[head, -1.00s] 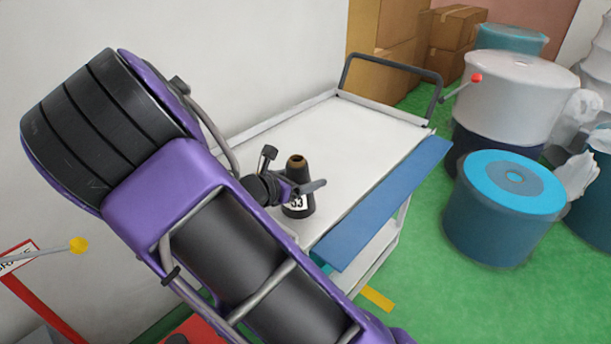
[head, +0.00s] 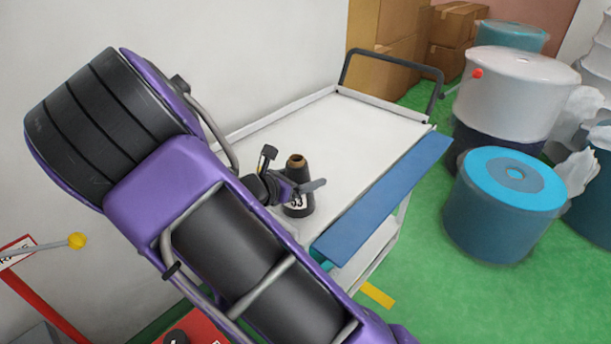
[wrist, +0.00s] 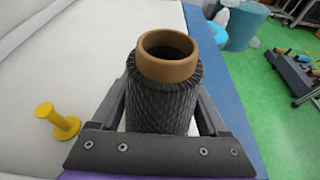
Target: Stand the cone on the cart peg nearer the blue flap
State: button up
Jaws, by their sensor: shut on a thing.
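The cone (head: 297,190) is black yarn with a brown top and a white label. My gripper (head: 297,188) is shut on it, with one finger on each side, and holds it upright over the white cart (head: 367,122). The cone also fills the middle of the wrist view (wrist: 165,95), its brown rim facing the camera. A yellow peg (wrist: 57,121) stands on the cart top to the left of the cone. The blue flap (head: 385,198) runs along the cart's right side, right of the cone. The cone's base and any peg under it are hidden, so I cannot tell whether it touches the cart.
A teal drum with a bright blue lid (head: 512,205) and a white wrapped drum (head: 515,95) stand right of the cart. Cardboard boxes (head: 385,45) are behind it. The cart handle (head: 392,62) rises at its far end. Green floor (head: 430,290) is open at front right.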

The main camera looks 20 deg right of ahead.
jog(key=o, duration=1.6)
jog(key=shift+c, duration=0.2)
jog(key=p+v, duration=0.3)
jog(key=v, duration=1.4)
jog(key=shift+a, duration=0.2)
